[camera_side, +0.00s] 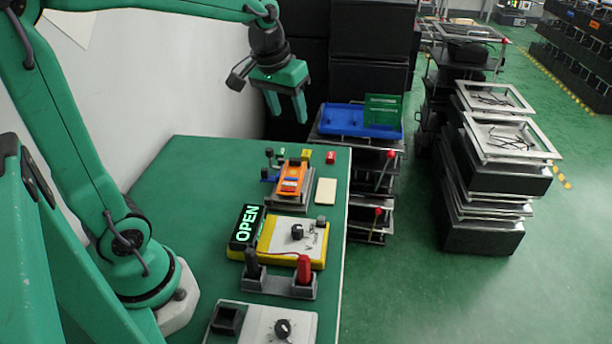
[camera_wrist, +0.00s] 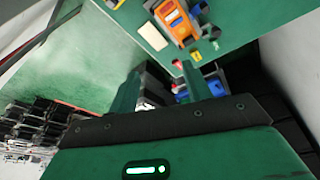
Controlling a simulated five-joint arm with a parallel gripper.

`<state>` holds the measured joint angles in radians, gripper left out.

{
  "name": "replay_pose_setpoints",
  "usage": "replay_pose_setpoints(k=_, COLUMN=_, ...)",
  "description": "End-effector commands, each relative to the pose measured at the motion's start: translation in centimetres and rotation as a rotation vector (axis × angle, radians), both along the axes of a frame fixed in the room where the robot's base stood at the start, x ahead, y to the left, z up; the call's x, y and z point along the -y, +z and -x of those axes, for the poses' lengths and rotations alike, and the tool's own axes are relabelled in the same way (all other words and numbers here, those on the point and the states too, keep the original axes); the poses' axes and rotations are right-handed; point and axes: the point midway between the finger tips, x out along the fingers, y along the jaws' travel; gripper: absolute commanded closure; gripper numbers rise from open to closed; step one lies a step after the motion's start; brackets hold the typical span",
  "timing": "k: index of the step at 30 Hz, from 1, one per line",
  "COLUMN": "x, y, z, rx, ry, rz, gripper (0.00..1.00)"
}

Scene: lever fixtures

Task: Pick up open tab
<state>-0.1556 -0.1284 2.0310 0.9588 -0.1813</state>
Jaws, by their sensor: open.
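A black box with lit letters reading OPEN (camera_side: 246,226) stands on the green table. Three small coloured tabs lie near the far table edge: green (camera_side: 281,152), yellow (camera_side: 306,153) and red (camera_side: 331,157). The wrist view also shows the red tab (camera_wrist: 177,63), the yellow tab (camera_wrist: 196,56) and the green tab (camera_wrist: 215,45). I cannot read any writing on them, so I cannot tell which is the open tab. My gripper (camera_side: 289,117) is open and empty, pointing down, above and beyond the far table edge. Its fingers (camera_wrist: 160,70) are apart in the wrist view.
An orange device (camera_side: 290,180) with levers and a pale block (camera_side: 326,191) sit near the tabs. A yellow-edged panel with a knob (camera_side: 298,232) and a red-handled fixture (camera_side: 303,268) stand nearer. A blue tray (camera_side: 345,121) lies on a rack beyond the table.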

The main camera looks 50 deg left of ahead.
Motion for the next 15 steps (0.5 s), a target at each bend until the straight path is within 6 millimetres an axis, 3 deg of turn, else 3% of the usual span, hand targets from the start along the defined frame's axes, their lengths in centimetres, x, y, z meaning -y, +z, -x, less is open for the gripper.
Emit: replay_pose_setpoints(k=15, x=-5.9, y=-5.7, z=-8.4, rx=-0.125, ry=0.206, rz=0.05, gripper=0.51)
